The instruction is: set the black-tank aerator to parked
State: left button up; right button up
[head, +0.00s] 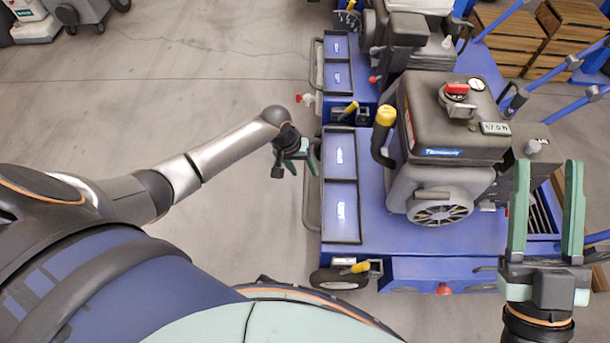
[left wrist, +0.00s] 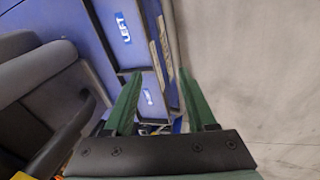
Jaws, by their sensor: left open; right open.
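The nearest blue aerator (head: 400,240) carries an engine under a dark, near-black tank (head: 425,100), with a red-topped cap (head: 457,92), a gauge (head: 476,84) and a small display. A black lever with a yellow grip (head: 386,116) stands upright at the engine's left side. My left gripper (head: 303,158) is open and empty beside the far end of the front rail. In the left wrist view its fingers (left wrist: 160,78) point toward blue panels. My right gripper (head: 548,165) is open and empty, right of the engine.
A second aerator (head: 410,35) stands close behind the first. Blue handle bars (head: 570,105) rise at the right, and wooden crates (head: 510,38) stand at the back right.

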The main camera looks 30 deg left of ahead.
aim_at(306, 184)
pick_arm(q)
jog(key=shift+n+g, duration=0.4)
jog(key=shift+n, duration=0.3)
jog(key=w+f+b, duration=0.1)
jog(key=f+b, duration=0.2)
jog(key=f, duration=0.1)
jog(key=w+f+b, duration=0.1)
jog(key=f+b, duration=0.2)
jog(key=f, duration=0.1)
jog(key=w+a+f+b, duration=0.1)
jog(key=f+b, duration=0.3)
jog(key=shift+w+f, duration=0.2)
jog(key=shift+f, duration=0.2)
pick_arm(e)
notch_tip(306, 184, down, 7)
jog(key=s+a+n+y, duration=0.1)
jog(key=s+n+y, duration=0.2)
jog(key=shift+a+f, duration=0.15)
jog(key=shift+a, duration=0.1)
pick_arm(q)
jog(key=shift+a, duration=0.1)
grip_shut()
